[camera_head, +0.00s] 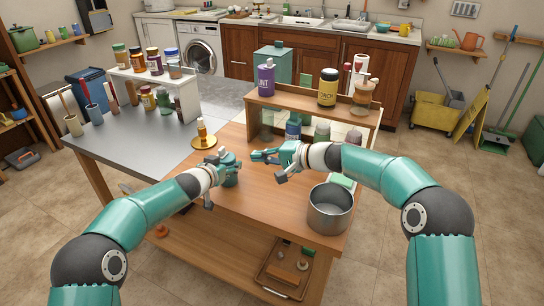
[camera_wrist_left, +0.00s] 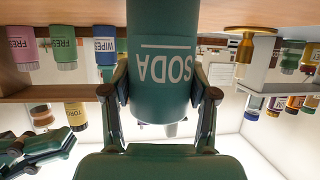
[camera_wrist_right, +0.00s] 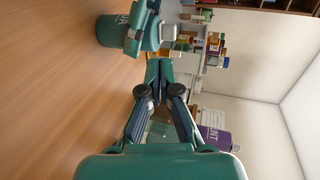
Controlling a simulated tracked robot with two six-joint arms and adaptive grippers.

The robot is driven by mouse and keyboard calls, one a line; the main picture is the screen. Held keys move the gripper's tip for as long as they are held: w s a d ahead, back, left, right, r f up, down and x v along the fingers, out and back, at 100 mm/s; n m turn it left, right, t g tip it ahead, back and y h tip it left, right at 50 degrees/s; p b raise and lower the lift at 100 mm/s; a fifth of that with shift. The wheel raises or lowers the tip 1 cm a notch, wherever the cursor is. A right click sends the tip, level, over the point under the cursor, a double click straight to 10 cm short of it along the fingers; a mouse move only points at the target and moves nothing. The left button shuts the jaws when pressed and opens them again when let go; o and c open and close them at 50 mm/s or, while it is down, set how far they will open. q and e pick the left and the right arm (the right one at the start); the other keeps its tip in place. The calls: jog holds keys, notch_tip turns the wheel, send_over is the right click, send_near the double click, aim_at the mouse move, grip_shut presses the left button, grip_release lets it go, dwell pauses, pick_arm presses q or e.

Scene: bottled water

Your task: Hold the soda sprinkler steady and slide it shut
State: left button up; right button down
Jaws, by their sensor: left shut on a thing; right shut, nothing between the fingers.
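The soda sprinkler (camera_head: 231,181) is a dark green can standing on the wooden table, largely covered by my left gripper (camera_head: 232,164) in the head view. In the left wrist view, its SODA label (camera_wrist_left: 165,68) appears upside down and the left fingers grip the can from both sides. My right gripper (camera_head: 258,155) is shut and empty, just right of the can and apart from it. The can also shows beside the left gripper in the right wrist view (camera_wrist_right: 110,32), with the right fingertips (camera_wrist_right: 158,68) short of it. The can's top slide cannot be made out.
A steel pot (camera_head: 329,212) stands at the table's front right. A wooden shelf (camera_head: 300,106) with a purple bottle (camera_head: 266,77) and yellow canister (camera_head: 327,88) stands behind the right gripper.

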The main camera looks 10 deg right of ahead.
jog(key=v, duration=0.4)
jog(key=shift+f, duration=0.1)
jog(key=shift+a, duration=0.1)
pick_arm(q)
jog(key=o, duration=1.1)
jog(key=shift+o, duration=0.2)
